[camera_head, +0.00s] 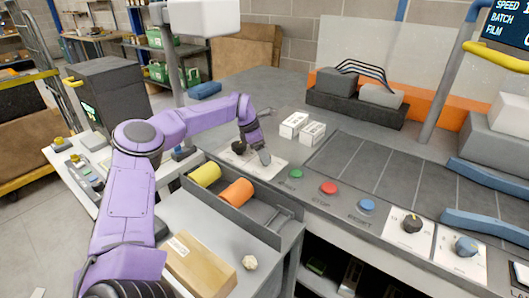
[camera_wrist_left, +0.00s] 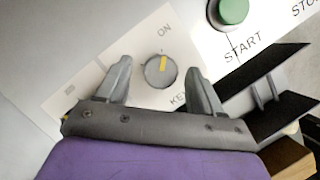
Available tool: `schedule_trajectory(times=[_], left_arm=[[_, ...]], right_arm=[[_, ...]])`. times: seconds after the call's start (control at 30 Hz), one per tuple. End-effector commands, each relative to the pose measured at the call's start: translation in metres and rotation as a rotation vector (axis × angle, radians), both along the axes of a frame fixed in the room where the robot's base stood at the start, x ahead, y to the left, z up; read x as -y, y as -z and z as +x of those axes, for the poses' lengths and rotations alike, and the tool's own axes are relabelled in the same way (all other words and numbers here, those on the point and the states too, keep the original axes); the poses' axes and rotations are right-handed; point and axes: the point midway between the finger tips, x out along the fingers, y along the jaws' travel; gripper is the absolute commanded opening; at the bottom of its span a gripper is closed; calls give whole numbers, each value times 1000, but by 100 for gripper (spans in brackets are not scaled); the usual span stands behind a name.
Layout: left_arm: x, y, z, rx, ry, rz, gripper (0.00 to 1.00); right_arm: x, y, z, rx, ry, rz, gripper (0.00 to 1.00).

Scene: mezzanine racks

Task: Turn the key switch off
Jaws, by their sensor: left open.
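The key switch (camera_wrist_left: 160,71) is a round grey knob with a yellow mark, on a white plate (camera_wrist_left: 85,75) printed ON and KEY. In the left wrist view its yellow mark points up toward the word ON. My left gripper (camera_wrist_left: 160,70) is open, with one finger on each side of the knob; I cannot tell whether either finger touches it. In the head view my left gripper (camera_head: 252,157) is low over the white plate (camera_head: 277,171) and hides the knob. My right gripper is not in view.
Green START (camera_head: 296,174), red STOP (camera_head: 328,188) and blue (camera_head: 367,206) buttons run to the right, then two selector knobs. A grey tray (camera_head: 222,206) holding yellow and orange rolls is in front. Two small white boxes (camera_head: 293,124) stand behind the plate.

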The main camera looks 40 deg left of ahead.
Motion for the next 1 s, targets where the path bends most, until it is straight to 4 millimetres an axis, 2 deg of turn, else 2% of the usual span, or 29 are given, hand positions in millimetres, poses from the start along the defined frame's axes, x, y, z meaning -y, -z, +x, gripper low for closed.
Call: schedule_trajectory(times=[0.13,0.33,0.37,0.5,0.53,0.77,1.0], left_arm=[[1,8,2,1,-2,0,67],[1,8,2,1,-2,0,67],[1,8,2,1,-2,0,60],[1,8,2,2,-2,1,14],[1,8,2,2,-2,1,11],[1,8,2,3,-13,1,11],[2,10,2,5,-103,0,11]], right_arm=[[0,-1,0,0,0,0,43],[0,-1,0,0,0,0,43],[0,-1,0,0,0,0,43],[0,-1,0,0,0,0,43],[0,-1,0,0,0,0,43],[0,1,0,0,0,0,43],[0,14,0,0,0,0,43]])
